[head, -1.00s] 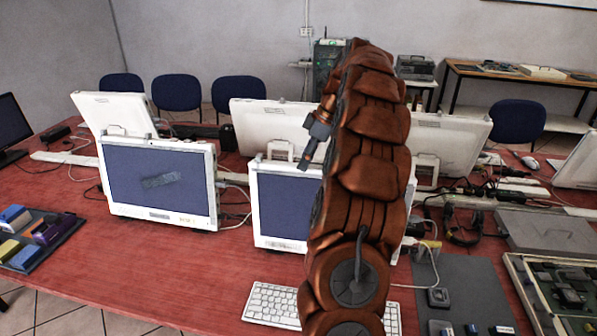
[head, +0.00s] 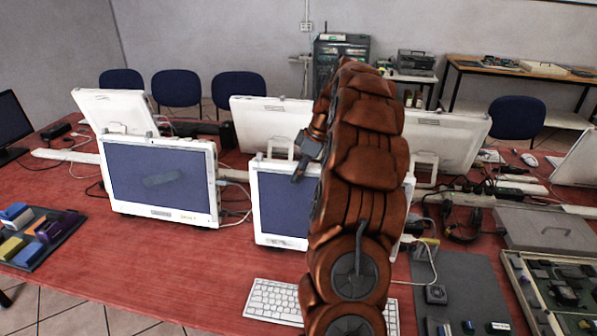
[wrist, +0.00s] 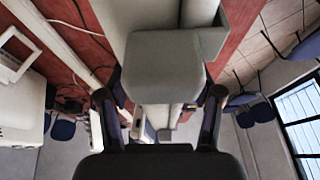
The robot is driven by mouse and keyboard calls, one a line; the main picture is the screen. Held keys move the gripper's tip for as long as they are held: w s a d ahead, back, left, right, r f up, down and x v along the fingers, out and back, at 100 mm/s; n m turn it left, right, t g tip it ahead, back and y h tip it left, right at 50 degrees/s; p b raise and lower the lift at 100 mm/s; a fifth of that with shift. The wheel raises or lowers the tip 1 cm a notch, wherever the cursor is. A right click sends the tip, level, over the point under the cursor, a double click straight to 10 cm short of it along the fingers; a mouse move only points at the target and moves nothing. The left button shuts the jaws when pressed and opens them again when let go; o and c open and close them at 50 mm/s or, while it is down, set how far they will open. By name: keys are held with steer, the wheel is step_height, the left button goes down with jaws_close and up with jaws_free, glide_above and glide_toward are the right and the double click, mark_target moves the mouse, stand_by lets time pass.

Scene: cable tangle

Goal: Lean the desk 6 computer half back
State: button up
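Several white all-in-one computers stand on the red desk (head: 150,275); no desk number is readable, so I cannot tell which is the desk 6 computer. One front computer (head: 160,180) faces me at left. A second front computer (head: 282,205) stands in the middle, partly hidden by my arm. A wide white computer back (head: 268,122) stands behind it. My gripper (head: 301,172) hangs left of my arm, in front of these middle computers in the picture. In the wrist view its two dark fingers (wrist: 160,96) are apart, with a grey block (wrist: 163,65) between or beyond them that I cannot identify.
A white keyboard (head: 272,302) lies at the front. A tray of coloured blocks (head: 62,240) is at left. Dark mats, opened hardware (head: 560,285) and cables crowd the right. Blue chairs (head: 240,90) stand behind the desk.

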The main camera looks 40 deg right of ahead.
jaws_close()
stand_by(0.3)
